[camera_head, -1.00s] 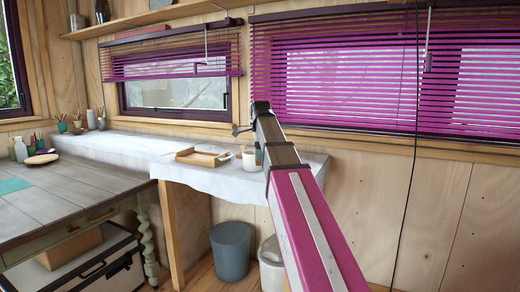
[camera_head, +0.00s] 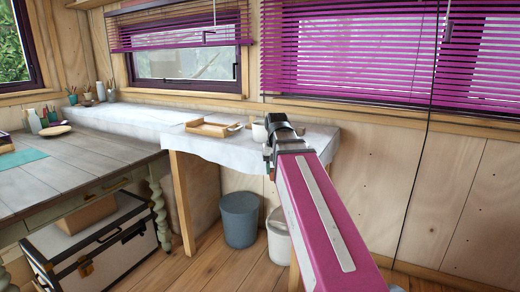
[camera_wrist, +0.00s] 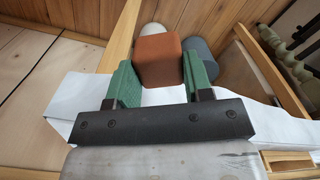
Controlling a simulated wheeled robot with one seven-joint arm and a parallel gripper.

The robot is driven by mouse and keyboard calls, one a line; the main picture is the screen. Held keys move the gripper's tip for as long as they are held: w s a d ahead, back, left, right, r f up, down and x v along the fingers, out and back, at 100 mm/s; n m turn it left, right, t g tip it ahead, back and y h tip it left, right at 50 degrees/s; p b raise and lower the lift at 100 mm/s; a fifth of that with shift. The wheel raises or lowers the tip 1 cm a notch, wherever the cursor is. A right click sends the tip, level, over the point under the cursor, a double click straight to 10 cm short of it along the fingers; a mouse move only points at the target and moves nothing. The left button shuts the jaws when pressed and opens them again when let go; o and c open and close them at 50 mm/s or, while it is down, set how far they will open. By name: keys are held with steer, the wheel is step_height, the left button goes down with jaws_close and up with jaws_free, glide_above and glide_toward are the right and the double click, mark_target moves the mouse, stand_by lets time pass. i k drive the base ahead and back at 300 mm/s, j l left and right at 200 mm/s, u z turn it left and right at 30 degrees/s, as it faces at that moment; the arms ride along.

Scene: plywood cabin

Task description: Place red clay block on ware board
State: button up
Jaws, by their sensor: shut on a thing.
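My gripper (camera_wrist: 158,85) is shut on a red-brown clay block (camera_wrist: 160,60) in the wrist view, with a green finger on each side of it. In the head view my gripper (camera_head: 268,155) is at the right end of the white-covered bench, and I cannot make out the block there. A light wooden tray-like board (camera_head: 213,130) lies on the bench to the left of my gripper; I cannot tell for sure whether this is the ware board. A wooden edge (camera_wrist: 290,157) shows at the lower right of the wrist view.
A white cup (camera_head: 259,132) stands on the cloth (camera_head: 180,141) beside my gripper. A grey bin (camera_head: 239,218) and a white bin (camera_head: 279,236) stand on the floor below. A grey table (camera_head: 70,168) is at the left. Blinds (camera_head: 350,50) hang behind.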

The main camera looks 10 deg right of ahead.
mark_target(208, 128)
steer(key=i+j, duration=0.1)
steer(key=j, duration=0.2)
steer(key=i+j, duration=0.15)
steer(key=j, duration=0.2)
steer(key=i+j, duration=0.1)
steer(key=j, duration=0.2)
steer(key=i+j, duration=0.1)
steer(key=j, duration=0.25)
